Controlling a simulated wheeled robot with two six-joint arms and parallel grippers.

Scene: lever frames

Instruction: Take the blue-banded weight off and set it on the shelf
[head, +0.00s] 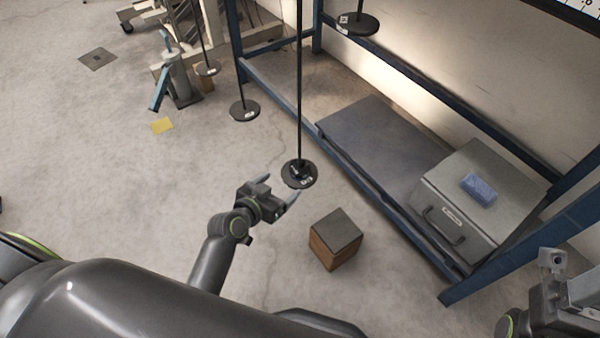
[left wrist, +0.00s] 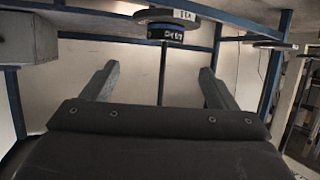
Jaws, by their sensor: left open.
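The blue-banded weight (left wrist: 165,33) is a small dark disc with a blue band, on a thin rod against the wider round plate (left wrist: 168,16) of a hanger. In the head view this hanging plate (head: 299,174) is at mid-picture, with a small dark weight (head: 299,168) around the rod; its band cannot be made out there. My left gripper (head: 280,188) is open and empty, just left of and below the plate. In the left wrist view the rod shows between its spread fingers (left wrist: 158,74). The shelf (head: 368,125) is a dark board low in the blue frame. Part of my right gripper (head: 551,265) shows at the lower right.
A grey case (head: 465,200) with a blue block (head: 479,189) on it takes up the shelf's near end. A dark-topped wooden block (head: 336,240) stands on the floor. Other hanging plates are at the left (head: 244,109) and upper right (head: 357,24). The shelf's far part is bare.

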